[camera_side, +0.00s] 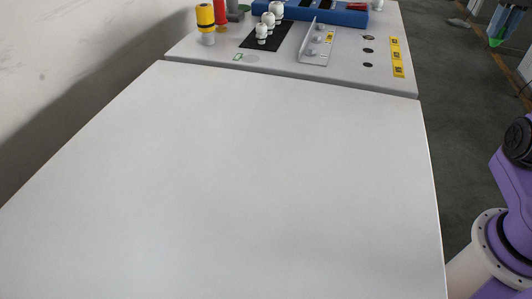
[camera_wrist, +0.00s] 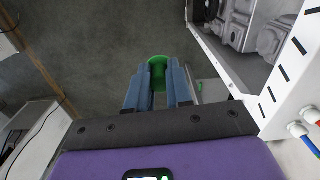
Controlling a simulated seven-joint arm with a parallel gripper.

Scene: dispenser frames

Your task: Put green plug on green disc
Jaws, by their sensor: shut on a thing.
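My gripper (camera_wrist: 158,88) has two blue fingers shut on a green plug (camera_wrist: 158,70), whose round green end shows between and beyond the fingertips in the wrist view. In the side view the green plug (camera_side: 502,22) shows at the top right, out over the dark floor and clear of the table. A green disc cannot be made out for certain. A small green-outlined mark (camera_side: 238,57) lies on the grey board near its front left, and a green piece (camera_side: 242,8) stands at the back left.
The grey board (camera_side: 205,50) carries a yellow-and-black piece (camera_side: 206,17), a red piece (camera_side: 221,12), white knobbed parts (camera_side: 262,33), a metal bracket (camera_side: 316,45), a blue block (camera_side: 340,15) and yellow labels (camera_side: 397,57). The white table (camera_side: 240,170) in front is bare. A white cabinet (camera_wrist: 285,95) is at right in the wrist view.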

